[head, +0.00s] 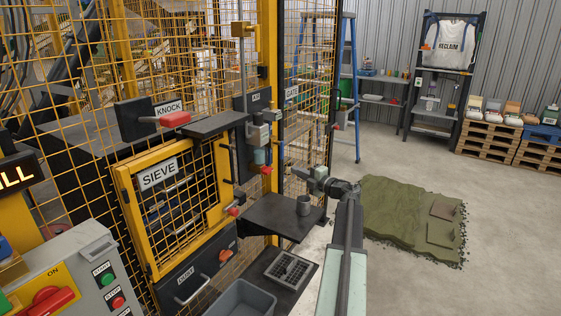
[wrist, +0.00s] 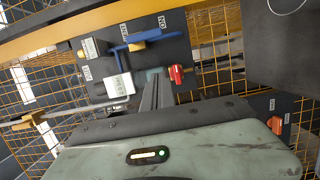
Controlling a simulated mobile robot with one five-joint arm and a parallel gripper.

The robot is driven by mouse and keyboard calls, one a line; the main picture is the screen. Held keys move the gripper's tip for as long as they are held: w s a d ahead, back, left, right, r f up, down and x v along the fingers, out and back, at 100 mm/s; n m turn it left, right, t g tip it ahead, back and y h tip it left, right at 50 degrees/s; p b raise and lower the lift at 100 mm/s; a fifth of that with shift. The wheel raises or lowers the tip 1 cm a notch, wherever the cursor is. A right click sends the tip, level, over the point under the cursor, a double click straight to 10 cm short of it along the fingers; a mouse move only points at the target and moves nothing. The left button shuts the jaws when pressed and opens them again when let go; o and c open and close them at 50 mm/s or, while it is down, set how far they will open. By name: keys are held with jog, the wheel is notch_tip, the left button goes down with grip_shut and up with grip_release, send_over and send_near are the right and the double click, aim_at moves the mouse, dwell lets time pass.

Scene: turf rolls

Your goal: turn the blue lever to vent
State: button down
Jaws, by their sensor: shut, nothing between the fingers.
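The blue lever (wrist: 158,38) is on a dark panel in the upper middle of the wrist view, beside a brass-coloured fitting. Small white labels sit near it and appear turned over; I cannot read them surely. In the head view I cannot make out the lever clearly. My gripper (wrist: 157,78) is shut and empty, pointing up at the panel, with the lever beyond its tips and apart from them in the picture. In the head view my gripper (head: 310,178) is raised above a dark shelf, right of the panel.
A red handle (wrist: 177,74) is close to the fingertips; it also shows in the head view (head: 266,169). A pale box (wrist: 117,85) is left of them. Yellow mesh surrounds the panel.

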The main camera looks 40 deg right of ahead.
jog(key=shift+w, duration=0.1)
jog(key=w+d, duration=0.4)
jog(key=w, duration=0.7)
jog(key=shift+a, duration=0.15)
